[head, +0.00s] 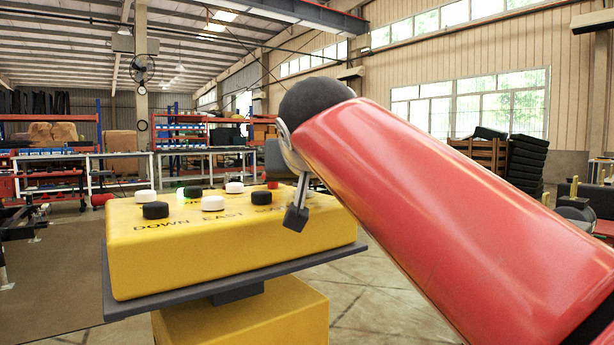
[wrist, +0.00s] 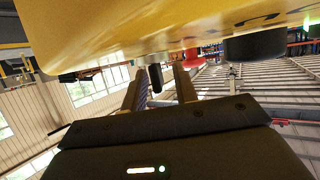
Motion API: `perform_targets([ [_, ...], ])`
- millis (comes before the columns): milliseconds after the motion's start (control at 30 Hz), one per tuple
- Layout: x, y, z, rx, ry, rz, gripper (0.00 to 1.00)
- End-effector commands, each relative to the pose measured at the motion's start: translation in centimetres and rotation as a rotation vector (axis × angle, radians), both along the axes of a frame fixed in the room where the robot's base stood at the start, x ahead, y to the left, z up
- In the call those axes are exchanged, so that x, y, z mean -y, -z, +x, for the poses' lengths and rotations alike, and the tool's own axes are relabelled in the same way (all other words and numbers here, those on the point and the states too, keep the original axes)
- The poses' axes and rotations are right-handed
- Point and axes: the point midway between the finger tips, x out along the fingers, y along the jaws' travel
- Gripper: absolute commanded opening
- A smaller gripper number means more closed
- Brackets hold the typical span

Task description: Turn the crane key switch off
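The yellow crane control box (head: 220,262) stands on a pedestal, its top tilted toward the camera. In the wrist view the box (wrist: 120,35) fills the upper part, seen upside down. A small dark upright piece (wrist: 155,77), which looks like the key switch, sticks out from the box between my fingertips. My gripper (wrist: 160,88) is open, one finger on each side of it; contact is not clear. In the head view my gripper (head: 298,212) is over the right side of the box top, and I cannot make out the key there.
In the wrist view a red button (wrist: 188,58) and a black button (wrist: 255,45) are close to the fingers.

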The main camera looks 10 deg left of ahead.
Motion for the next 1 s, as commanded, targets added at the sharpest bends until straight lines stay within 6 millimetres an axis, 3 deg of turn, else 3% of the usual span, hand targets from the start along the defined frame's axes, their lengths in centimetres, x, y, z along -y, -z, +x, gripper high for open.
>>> perform_targets([
  [67,0.01,-0.02,-0.01,0.000,0.000,0.000,0.28],
  [300,0.02,-0.02,-0.03,0.000,0.000,0.000,0.00],
  [667,0.10,-0.12,-0.04,0.000,-0.025,0.000,0.00],
  [1000,0.15,-0.24,0.01,0.000,-0.221,0.003,0.00],
])
